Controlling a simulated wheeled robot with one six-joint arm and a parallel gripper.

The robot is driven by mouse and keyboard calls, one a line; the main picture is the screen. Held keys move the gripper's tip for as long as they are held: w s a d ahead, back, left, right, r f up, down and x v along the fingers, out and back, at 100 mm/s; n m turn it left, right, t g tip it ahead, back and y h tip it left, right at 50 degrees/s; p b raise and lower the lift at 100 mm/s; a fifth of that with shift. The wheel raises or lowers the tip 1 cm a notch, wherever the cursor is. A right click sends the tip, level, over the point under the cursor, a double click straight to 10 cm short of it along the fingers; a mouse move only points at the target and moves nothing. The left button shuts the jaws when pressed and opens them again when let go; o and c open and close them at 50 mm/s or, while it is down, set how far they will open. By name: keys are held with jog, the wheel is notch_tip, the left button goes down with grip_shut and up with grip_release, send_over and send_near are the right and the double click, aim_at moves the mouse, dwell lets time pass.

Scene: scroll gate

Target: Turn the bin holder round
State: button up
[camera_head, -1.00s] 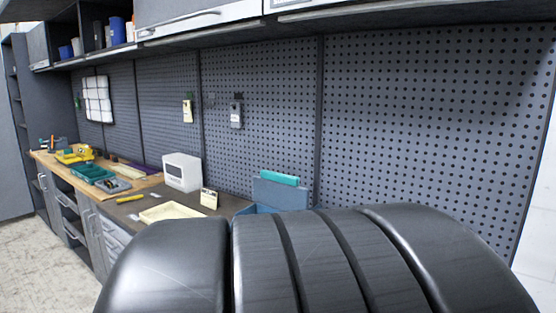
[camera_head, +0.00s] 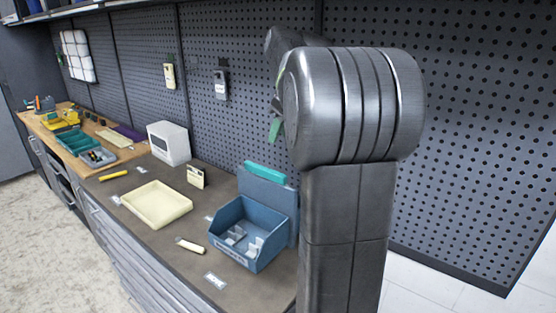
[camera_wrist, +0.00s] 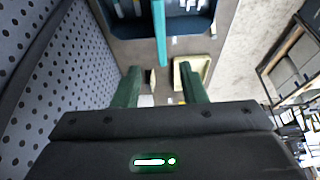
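The bin holder is a blue upright panel (camera_head: 268,194) with a teal strip (camera_head: 265,172) along its top edge. A blue open bin (camera_head: 240,240) with small grey pieces in it sits at its front. In the wrist view the teal strip (camera_wrist: 160,35) points toward the space between my fingers, and part of the blue bin (camera_wrist: 190,28) shows beyond. My gripper (camera_wrist: 160,78) is open, its two green fingers apart with nothing between them. In the head view one green finger (camera_head: 275,130) shows above the holder; the rest is hidden by my arm.
A cream tray (camera_head: 156,204), a pale-handled tool (camera_head: 190,245), a yellow card stand (camera_head: 196,177) and a white box (camera_head: 169,143) share the dark worktop (camera_head: 150,238). A pegboard wall (camera_head: 470,130) rises close behind.

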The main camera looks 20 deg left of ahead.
aim_at(266, 168)
jog(key=p+x, duration=0.1)
jog(key=x, duration=1.2)
jog(key=shift+d, duration=0.1)
grip_shut()
